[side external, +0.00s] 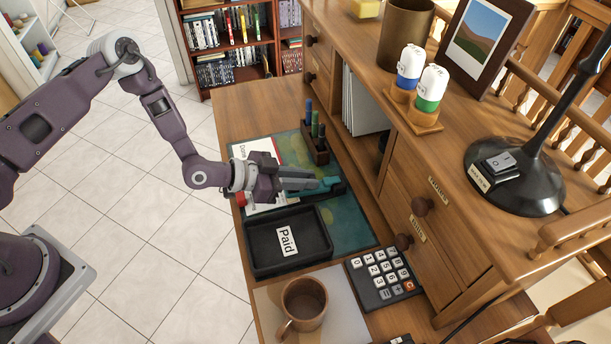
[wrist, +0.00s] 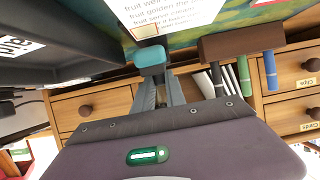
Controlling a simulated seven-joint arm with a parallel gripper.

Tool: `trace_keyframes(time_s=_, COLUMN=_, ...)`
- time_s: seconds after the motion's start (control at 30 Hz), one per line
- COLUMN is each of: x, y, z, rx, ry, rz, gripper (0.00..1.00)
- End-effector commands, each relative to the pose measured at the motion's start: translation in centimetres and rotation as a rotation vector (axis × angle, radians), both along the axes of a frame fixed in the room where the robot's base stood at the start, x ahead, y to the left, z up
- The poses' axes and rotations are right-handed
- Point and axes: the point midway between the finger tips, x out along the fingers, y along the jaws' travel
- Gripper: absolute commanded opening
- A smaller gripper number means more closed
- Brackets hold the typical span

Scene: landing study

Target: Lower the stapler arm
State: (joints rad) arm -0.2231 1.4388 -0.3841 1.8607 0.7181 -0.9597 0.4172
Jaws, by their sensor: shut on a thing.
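The teal stapler (side external: 327,185) lies on the desk mat behind the black tray, its far end showing past my fingers. My gripper (side external: 300,180) reaches over it from the left with its fingers shut on the stapler. In the wrist view a teal end of the stapler (wrist: 149,57) shows at the tips of my gripper (wrist: 158,88). My fingers hide much of the stapler, so I cannot tell the angle of its arm.
A black tray marked "Paid" (side external: 262,244) sits close in front. A pen holder (side external: 316,154) stands behind, near the drawers. A calculator (side external: 382,279) and a brown mug (side external: 303,303) are nearer the front. A printed sheet (side external: 257,150) lies beside my gripper.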

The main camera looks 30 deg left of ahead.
Motion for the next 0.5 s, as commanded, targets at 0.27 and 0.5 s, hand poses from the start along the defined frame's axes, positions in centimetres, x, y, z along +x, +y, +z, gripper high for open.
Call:
trace_keyframes(time_s=0.27, x=0.05, y=0.07, z=-0.10, rx=0.001, ry=-0.001, rz=0.002, gripper=0.00)
trace_keyframes(time_s=0.5, x=0.04, y=0.06, z=-0.09, rx=0.001, ry=-0.001, rz=0.002, gripper=0.38)
